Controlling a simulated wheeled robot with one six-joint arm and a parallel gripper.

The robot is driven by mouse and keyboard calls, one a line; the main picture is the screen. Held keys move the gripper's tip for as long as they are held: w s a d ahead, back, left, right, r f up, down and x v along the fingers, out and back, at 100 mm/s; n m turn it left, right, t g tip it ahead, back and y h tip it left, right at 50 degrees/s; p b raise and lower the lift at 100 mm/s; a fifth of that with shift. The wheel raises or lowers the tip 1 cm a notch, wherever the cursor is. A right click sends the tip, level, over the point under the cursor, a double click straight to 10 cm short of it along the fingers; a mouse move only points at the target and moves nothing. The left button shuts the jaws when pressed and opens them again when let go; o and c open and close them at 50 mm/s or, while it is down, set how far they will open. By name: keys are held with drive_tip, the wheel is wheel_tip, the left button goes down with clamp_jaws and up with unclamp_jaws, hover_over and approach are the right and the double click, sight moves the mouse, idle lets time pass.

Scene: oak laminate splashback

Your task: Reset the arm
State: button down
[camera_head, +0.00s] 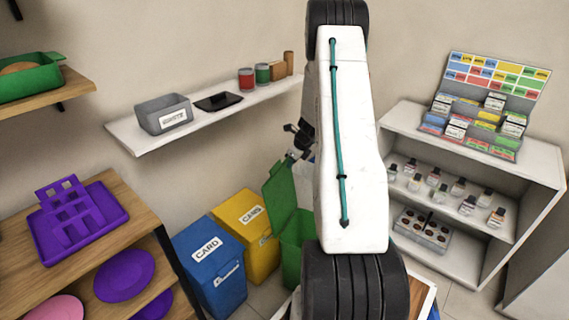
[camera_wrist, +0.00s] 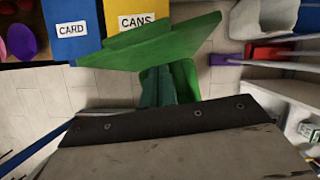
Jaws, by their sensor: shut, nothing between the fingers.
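My arm (camera_head: 350,150) stands folded upright in the middle of the head view, with a teal cable along its white link. My gripper (camera_head: 294,154) shows as a small dark shape to the left of the arm, partly hidden behind it. It is shut and empty, in front of the wall and above the open green bin (camera_head: 297,242). The green bin's lid (camera_head: 279,196) is raised. In the wrist view the lid (camera_wrist: 135,45) and the bin's opening lie ahead, and my fingers cannot be made out there.
A blue CARD bin (camera_head: 209,268) and a yellow CANS bin (camera_head: 246,232) stand left of the green bin. A wall shelf (camera_head: 135,138) carries a grey box (camera_head: 163,114) and tins. A white shelf unit (camera_head: 470,165) with small bottles stands right. A wooden shelf (camera_head: 130,195) holds purple items.

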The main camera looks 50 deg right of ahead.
drive_tip(key=w+r, duration=0.4)
drive_tip(key=r, duration=0.4)
drive_tip(key=shift+w+a+r, duration=0.3)
drive_tip(key=shift+w+r, duration=0.1)
drive_tip(key=s+a+r+n+g+y, duration=0.1)
drive_tip(key=s+a+r+n+g, duration=0.1)
drive_tip(key=s+a+r+n, duration=0.4)
drive_tip(key=s+a+r+n+g, duration=0.1)
drive_tip(key=s+a+r+n, duration=0.2)
drive_tip(key=a+n, duration=0.65)
drive_tip(key=s+a+r+n+g+y, duration=0.15)
drive_tip(key=s+a+r+n, duration=0.3)
drive_tip(key=a, duration=0.55)
drive_tip(key=s+a+r+n+h, duration=0.1)
drive_tip(key=s+a+r+n, duration=0.5)
drive_tip(key=s+a, duration=0.3)
drive_tip(key=s+a+r+n+t+h, duration=0.1)
drive_tip(key=s+a+r+n+h, duration=0.1)
drive_tip(key=s+a+r+n, duration=0.3)
drive_tip(key=s+a+n, duration=0.3)
drive_tip(key=s+a, duration=0.2)
drive_tip(key=shift+a+r, duration=0.15)
drive_tip(key=shift+r, duration=0.25)
